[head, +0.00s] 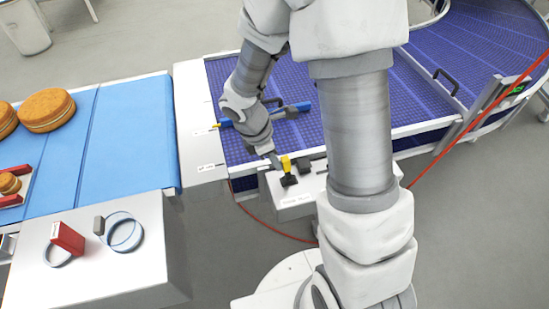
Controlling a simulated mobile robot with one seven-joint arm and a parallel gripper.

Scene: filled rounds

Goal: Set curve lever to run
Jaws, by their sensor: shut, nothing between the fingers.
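A small lever with a yellow tip (286,162) and a black base (289,180) stands on a light grey control box (296,203) at the near edge of the purple curved conveyor (300,77). The label on the box front is too small to read surely, so I cannot tell which lever position is run. My gripper (275,161) is shut and empty, pointing down right beside the yellow tip on its left. I cannot tell whether it touches the lever. A second dark knob or switch (305,166) sits to the right, partly close to my arm.
To the left, a blue belt (125,130) carries round filled cakes (47,109). A near-left panel (95,260) bears a red block (68,238) and rings (124,232). A red cable (440,155) runs right.

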